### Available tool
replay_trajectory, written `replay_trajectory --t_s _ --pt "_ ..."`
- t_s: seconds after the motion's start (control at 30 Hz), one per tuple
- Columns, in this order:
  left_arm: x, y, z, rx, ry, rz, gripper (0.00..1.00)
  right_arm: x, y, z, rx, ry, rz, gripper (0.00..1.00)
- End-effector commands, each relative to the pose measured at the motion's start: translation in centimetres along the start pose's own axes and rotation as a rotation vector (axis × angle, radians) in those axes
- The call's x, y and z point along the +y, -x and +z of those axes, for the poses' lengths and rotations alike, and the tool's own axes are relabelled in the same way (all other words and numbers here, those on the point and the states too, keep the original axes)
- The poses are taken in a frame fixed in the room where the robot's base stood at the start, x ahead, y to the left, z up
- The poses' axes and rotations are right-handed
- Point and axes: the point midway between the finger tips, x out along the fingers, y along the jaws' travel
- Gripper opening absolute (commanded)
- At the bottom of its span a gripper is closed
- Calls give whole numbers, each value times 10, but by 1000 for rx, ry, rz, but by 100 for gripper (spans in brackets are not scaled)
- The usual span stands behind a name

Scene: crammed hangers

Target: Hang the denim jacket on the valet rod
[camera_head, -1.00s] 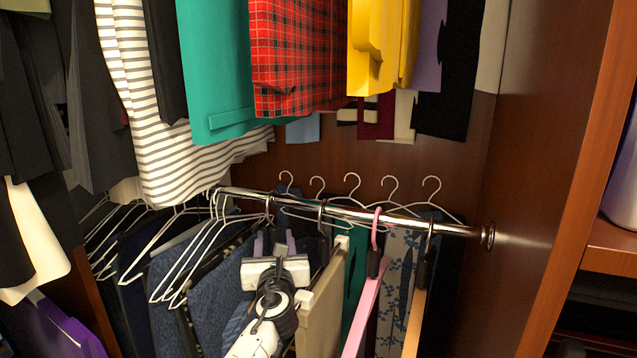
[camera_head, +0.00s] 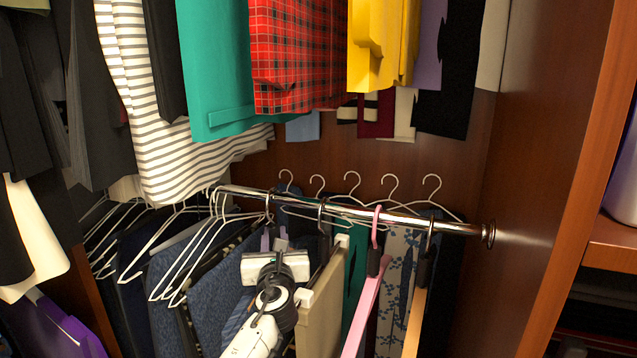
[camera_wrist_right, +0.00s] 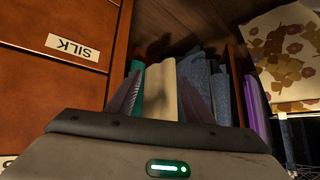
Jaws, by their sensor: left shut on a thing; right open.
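A chrome rod (camera_head: 350,212) runs across the middle of the head view and ends at the right closet wall. My left gripper (camera_head: 274,238) is just below its left part, shut at the neck of a hanger whose dark hook meets the rod. A blue denim-like garment (camera_head: 216,305) hangs just left of my gripper; I take it for the denim jacket, but its top is hidden by the gripper and nearby hangers. In the right wrist view blue cloth (camera_wrist_right: 196,75) also shows. My right gripper (camera_wrist_right: 160,80) is open there, its two purple fingers apart in front of hanging clothes.
A pink hanger (camera_head: 366,300), a cream garment (camera_head: 322,310) and a wooden hanger (camera_head: 415,315) hang close by on the right. White hangers (camera_head: 190,260) crowd the left. Upper clothes, such as the red plaid one (camera_head: 295,60), hang above. A drawer labelled SILK (camera_wrist_right: 72,47) stands left.

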Motion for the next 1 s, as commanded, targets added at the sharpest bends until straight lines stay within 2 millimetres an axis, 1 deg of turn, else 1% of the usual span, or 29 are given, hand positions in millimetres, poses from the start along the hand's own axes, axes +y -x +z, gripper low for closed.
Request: replay_trajectory --t_s 0.03,0.2,0.8,1.0 --pt "0 0 7 -5 0 -1 0 0 2 -2 -1 0 0 47" --pt "0 0 13 -5 0 0 0 -1 7 -7 -1 0 0 47" --pt "0 0 34 -6 0 -1 0 -3 24 -28 7 0 -1 47" --pt "0 0 36 -5 0 -1 0 -4 25 -29 7 0 -1 47"
